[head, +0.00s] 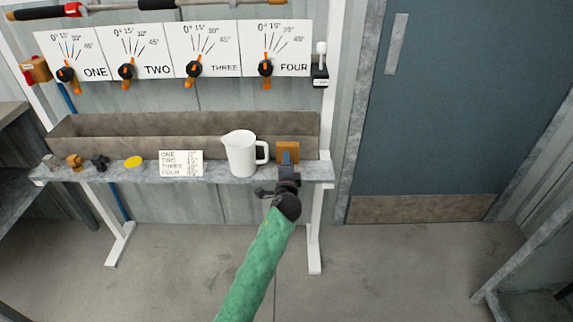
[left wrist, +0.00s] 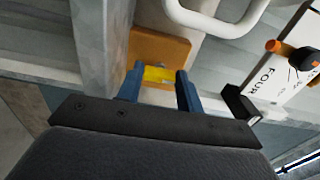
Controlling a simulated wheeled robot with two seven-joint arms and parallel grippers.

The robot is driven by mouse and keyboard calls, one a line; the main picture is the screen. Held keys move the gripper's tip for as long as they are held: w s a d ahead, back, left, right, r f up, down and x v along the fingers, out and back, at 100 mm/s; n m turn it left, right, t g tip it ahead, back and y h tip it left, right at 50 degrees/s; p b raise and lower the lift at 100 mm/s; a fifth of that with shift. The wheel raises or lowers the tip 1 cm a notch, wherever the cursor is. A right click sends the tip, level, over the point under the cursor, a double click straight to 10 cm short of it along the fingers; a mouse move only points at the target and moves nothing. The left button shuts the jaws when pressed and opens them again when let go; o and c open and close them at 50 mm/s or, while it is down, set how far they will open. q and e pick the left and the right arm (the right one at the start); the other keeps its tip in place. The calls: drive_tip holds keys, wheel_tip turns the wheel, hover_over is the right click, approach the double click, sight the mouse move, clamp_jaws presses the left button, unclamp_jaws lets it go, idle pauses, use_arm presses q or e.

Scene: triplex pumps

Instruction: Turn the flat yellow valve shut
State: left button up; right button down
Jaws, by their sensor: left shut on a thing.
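The flat yellow valve shows in the left wrist view as a small yellow piece (left wrist: 158,75) in front of an orange-brown block. That block (head: 294,147) sits at the right end of the grey shelf in the head view, and it also shows in the left wrist view (left wrist: 160,46). My left gripper (head: 287,160) reaches the block from the front. Its blue fingers (left wrist: 159,74) stand on either side of the yellow piece, shut on it. In the head view the gripper hides the yellow piece. My right gripper is out of view.
A white jug (head: 240,153) stands on the shelf (head: 222,172) just left of the block. Left of it are a number card (head: 181,163), a yellow disc (head: 134,162) and small fittings. Four-dial panels hang above, with a white-handled switch (head: 320,66) at right. A blue door (head: 450,100) stands right.

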use_arm(q)
drive_tip(key=o, duration=1)
